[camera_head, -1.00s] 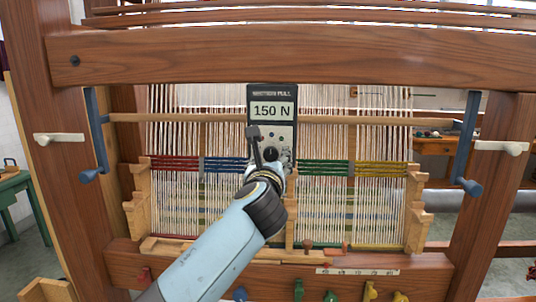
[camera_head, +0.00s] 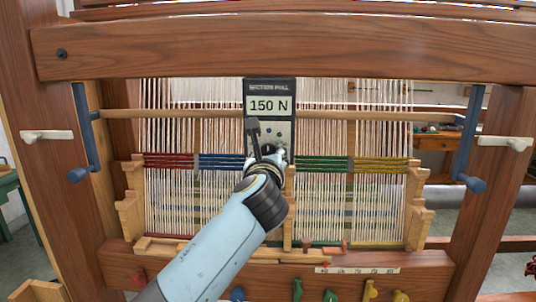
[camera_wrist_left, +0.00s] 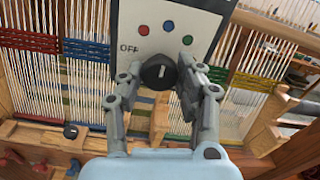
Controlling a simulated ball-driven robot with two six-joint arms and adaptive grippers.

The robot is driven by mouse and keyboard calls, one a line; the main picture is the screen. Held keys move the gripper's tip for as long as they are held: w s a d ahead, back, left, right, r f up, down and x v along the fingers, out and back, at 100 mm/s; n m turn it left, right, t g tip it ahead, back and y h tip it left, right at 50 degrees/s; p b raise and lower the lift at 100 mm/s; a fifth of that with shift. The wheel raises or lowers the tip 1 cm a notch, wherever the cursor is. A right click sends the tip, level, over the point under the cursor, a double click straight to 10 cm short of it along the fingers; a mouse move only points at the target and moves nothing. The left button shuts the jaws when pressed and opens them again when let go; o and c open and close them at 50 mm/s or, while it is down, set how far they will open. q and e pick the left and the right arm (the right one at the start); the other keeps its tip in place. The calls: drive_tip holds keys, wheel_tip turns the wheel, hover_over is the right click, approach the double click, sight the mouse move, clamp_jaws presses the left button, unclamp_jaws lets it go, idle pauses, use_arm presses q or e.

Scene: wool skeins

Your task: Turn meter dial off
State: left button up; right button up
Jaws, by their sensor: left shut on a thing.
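The meter (camera_head: 270,103) is a dark box on the loom's middle, with a display reading 150 N. In the left wrist view its light panel (camera_wrist_left: 150,20) shows red, blue and green buttons and the word OFF. Its black dial (camera_wrist_left: 159,71) has a white pointer mark, which lies roughly level in the picture and does not clearly line up with OFF. My left gripper (camera_wrist_left: 157,75) is shut on the dial, one finger on each side. In the head view my left gripper (camera_head: 268,158) covers the meter's lower part and hides the dial. My right gripper is not in view.
Behind the meter are the loom's pale warp threads (camera_head: 335,210) with red, blue, green and yellow bands. A thick wooden beam (camera_head: 270,52) crosses above. Blue levers (camera_head: 468,140) hang at the sides. Coloured pegs (camera_head: 298,289) line the lower beam.

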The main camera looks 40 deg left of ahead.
use_arm(q)
drive_tip(key=shift+n, duration=0.9)
drive_tip(key=n+b, duration=0.5)
drive_tip(key=n, duration=0.8)
drive_tip(key=shift+n, duration=0.4)
drive_tip(key=shift+b, duration=0.3)
